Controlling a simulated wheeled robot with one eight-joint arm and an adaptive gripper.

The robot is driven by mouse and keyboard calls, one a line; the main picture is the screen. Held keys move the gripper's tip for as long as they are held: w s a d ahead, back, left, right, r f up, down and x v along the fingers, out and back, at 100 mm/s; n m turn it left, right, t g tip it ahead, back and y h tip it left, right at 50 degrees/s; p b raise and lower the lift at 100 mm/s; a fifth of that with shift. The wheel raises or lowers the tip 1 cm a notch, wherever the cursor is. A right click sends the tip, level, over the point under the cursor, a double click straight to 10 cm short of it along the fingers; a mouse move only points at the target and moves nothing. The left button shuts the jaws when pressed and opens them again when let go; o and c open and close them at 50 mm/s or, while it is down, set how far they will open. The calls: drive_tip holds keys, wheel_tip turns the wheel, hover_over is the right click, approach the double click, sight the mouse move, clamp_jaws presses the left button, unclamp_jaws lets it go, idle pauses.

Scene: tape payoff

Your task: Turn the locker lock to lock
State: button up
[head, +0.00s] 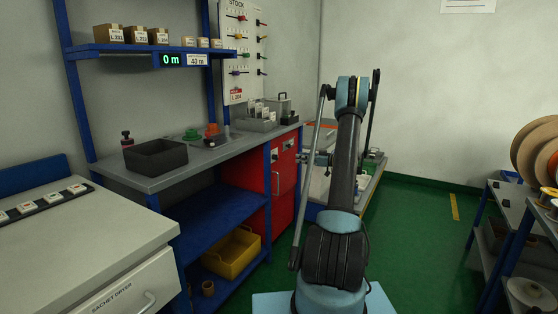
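The red locker (283,205) stands under the right end of the workbench, its front facing right. A pale label (287,143) is on its upper part, and a small metal fitting (277,182) is on its front. The fitting is too small to tell whether it is the lock or a handle, or which way it is turned. My gripper (314,159) seems to show as a small grey part just left of my raised arm, close to the locker's right side. Its fingers are too small and partly hidden to tell open from shut, and contact with the locker cannot be told.
The workbench (188,162) holds a black bin (156,157) and a grey tray (254,125). A yellow bin (232,252) sits on the blue shelf below. A white sachet dryer (90,250) fills the front left. A rack with reels (536,150) stands right. Green floor (420,240) is clear between.

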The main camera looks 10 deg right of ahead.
sight(275, 157)
wheel_tip(275, 157, down, 3)
drive_tip(key=w+d, duration=0.2)
drive_tip(key=d, duration=0.1)
drive_tip(key=r+x, duration=0.1)
drive_tip(key=x, duration=1.6)
drive_tip(key=shift+a+r+n+t+y, duration=0.25)
drive_tip(key=shift+a+n+t+y, duration=0.05)
drive_tip(key=shift+t, duration=0.1)
drive_tip(key=shift+c, duration=0.2)
clamp_jaws()
